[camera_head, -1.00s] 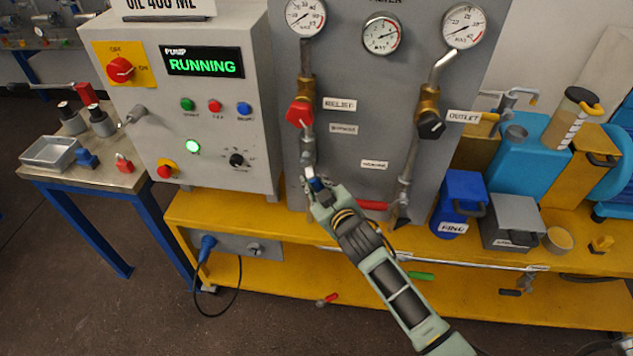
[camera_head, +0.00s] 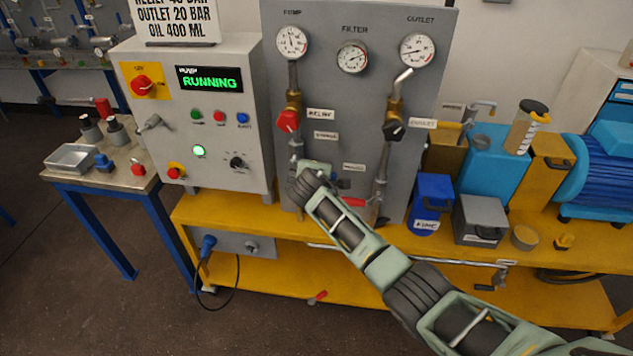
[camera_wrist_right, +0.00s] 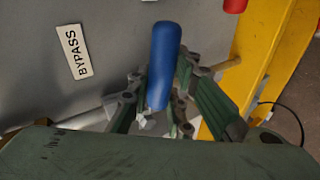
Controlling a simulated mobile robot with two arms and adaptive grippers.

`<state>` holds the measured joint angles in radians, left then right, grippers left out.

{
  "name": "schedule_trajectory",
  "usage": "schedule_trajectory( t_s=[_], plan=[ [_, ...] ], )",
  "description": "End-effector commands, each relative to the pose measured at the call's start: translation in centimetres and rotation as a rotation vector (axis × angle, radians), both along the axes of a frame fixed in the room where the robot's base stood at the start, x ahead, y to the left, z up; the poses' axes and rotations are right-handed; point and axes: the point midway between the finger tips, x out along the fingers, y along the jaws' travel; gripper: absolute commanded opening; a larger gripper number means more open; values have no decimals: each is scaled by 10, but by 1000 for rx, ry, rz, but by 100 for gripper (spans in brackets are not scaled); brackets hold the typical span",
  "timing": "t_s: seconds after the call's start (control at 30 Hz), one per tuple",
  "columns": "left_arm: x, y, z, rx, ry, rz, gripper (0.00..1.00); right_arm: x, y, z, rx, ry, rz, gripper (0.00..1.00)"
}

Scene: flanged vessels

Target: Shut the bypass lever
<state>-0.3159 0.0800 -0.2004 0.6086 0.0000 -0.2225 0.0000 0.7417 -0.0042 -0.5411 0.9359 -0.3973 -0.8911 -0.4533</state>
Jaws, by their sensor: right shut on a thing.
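The bypass lever's blue handle (camera_wrist_right: 164,58) stands out near the middle of the right wrist view, beside the BYPASS label (camera_wrist_right: 74,52). My right gripper (camera_wrist_right: 160,95) is shut on this handle, with its dark green fingers on both sides of it. In the head view my right gripper (camera_head: 314,172) is at the panel's lower left pipe, below the small bypass label (camera_head: 326,135). There the gripper and wrist hide the lever. My left gripper is not in view.
The red relief handle (camera_head: 288,121) is just above my gripper. A black outlet handle (camera_head: 394,129) and a red-handled valve (camera_head: 353,202) are to its right. The pump box (camera_head: 208,125) stands left, showing RUNNING. Blue and grey boxes stand right on the yellow bench (camera_head: 283,230).

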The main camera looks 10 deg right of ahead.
Motion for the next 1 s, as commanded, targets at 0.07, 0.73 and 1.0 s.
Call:
schedule_trajectory(
  t_s=[0.07, 0.73, 1.0],
  plan=[
    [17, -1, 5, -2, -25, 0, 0, 0, 0, 4, -41, 17, -1, 0],
    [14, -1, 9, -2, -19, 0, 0, 1, -1, 9, -149, 55, 0, 0],
    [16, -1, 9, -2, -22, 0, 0, 1, -1, 10, -148, 54, 0, 30]
  ],
)
